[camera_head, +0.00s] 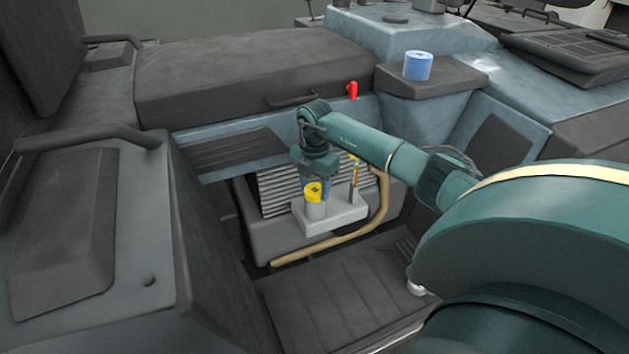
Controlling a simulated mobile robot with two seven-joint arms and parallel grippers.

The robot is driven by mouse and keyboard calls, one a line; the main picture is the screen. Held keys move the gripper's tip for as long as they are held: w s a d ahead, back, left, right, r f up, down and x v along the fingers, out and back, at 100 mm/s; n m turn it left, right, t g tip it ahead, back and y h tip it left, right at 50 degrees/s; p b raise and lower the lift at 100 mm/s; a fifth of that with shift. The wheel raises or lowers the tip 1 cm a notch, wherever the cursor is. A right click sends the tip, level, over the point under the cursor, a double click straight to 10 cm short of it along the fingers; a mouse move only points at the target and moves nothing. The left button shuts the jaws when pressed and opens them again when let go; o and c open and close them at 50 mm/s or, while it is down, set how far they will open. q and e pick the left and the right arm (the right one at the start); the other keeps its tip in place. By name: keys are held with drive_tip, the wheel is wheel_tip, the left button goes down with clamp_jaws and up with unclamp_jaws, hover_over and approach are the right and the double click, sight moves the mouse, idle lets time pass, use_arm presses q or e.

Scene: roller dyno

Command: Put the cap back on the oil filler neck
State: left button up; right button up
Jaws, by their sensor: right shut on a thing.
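The yellow cap (313,193) is at the top of the grey oil filler neck (315,211), which stands at the left end of a light grey block (335,217). My right gripper (315,184) points down from above and is shut on the cap. The fingers hide part of the cap. From this view I cannot tell whether the cap is seated on the neck or just above it. My left gripper is not in view.
A thin yellow-topped stick (354,172) rises from the block close right of my gripper. A tan hose (335,240) curves around the block. A ribbed grey part (274,188) is behind. A blue roll (418,65) stands on a dark ledge, and a red handle (352,90) is nearby.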

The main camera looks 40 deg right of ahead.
drive_tip(key=shift+r+m+p, duration=0.3)
drive_tip(key=shift+m+p, duration=0.55)
drive_tip(key=shift+m, duration=0.35)
drive_tip(key=shift+f+m, duration=0.1)
drive_tip(key=shift+m, duration=0.3)
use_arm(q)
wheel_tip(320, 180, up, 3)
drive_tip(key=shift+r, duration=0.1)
use_arm(e)
drive_tip(key=shift+f+m, duration=0.15)
drive_tip(key=shift+m, duration=0.15)
drive_tip(key=m+p, duration=0.1)
drive_tip(key=p, duration=0.1)
drive_tip(key=m+p, duration=0.2)
drive_tip(key=shift+r, duration=0.3)
drive_tip(key=shift+f+m+p, duration=0.15)
drive_tip(key=shift+m+p, duration=0.4)
drive_tip(key=shift+m, duration=0.55)
drive_tip(key=shift+f, duration=0.2)
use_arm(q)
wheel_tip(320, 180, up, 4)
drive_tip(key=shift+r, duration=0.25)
